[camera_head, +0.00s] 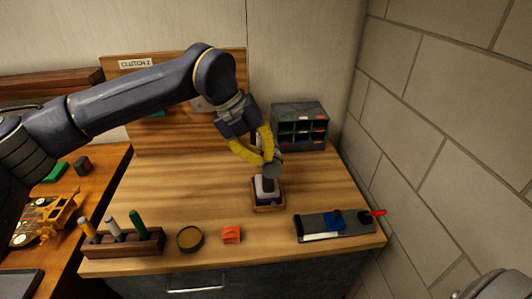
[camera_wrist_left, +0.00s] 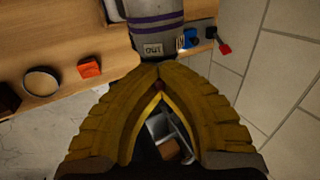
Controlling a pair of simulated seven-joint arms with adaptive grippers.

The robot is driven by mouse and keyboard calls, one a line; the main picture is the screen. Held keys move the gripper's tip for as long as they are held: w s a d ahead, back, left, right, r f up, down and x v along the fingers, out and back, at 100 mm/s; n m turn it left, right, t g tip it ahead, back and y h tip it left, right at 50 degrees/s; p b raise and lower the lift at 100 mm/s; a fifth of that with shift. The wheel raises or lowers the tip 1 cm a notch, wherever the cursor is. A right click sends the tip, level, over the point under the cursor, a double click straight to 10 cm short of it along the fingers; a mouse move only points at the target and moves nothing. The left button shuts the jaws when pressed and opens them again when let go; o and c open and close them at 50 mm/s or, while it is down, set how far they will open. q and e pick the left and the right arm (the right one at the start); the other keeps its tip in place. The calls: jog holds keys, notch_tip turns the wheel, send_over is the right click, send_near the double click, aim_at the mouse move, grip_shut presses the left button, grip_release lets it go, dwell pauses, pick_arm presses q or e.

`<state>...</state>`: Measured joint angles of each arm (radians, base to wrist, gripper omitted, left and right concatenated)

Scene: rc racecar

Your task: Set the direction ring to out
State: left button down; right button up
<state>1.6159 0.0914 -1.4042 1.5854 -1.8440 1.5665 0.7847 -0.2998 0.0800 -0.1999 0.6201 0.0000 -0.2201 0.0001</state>
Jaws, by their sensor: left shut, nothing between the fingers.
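A grey cylindrical tool with purple bands (camera_wrist_left: 155,22) is at the top middle of the left wrist view. A light label reading "OUT" (camera_wrist_left: 152,48) shows on its ring, facing my fingers. In the head view the tool (camera_head: 267,186) stands in a small wooden holder (camera_head: 268,208) on the bench. My left gripper (camera_head: 268,158) has yellow fingers and is shut and empty at the tool's top. In the left wrist view its fingertips (camera_wrist_left: 159,76) meet just below the label; I cannot tell whether they touch the ring. My right gripper is not in view.
A pen rack (camera_head: 128,243), round tin (camera_head: 190,239) and red block (camera_head: 231,235) line the bench's front left. A grey tray with blue and red parts (camera_head: 335,224) lies front right. A grey compartment box (camera_head: 300,126) stands behind. A block wall (camera_head: 440,110) bounds the right.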

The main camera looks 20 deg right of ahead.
pick_arm(q)
jog(key=shift+a+h, duration=0.2)
jog(key=shift+h, duration=0.2)
jog(key=shift+f, duration=0.1)
jog(key=c, duration=1.5)
grip_release()
jog(key=v, duration=1.2)
jog(key=shift+w, duration=0.2)
jog(key=shift+w, duration=0.1)
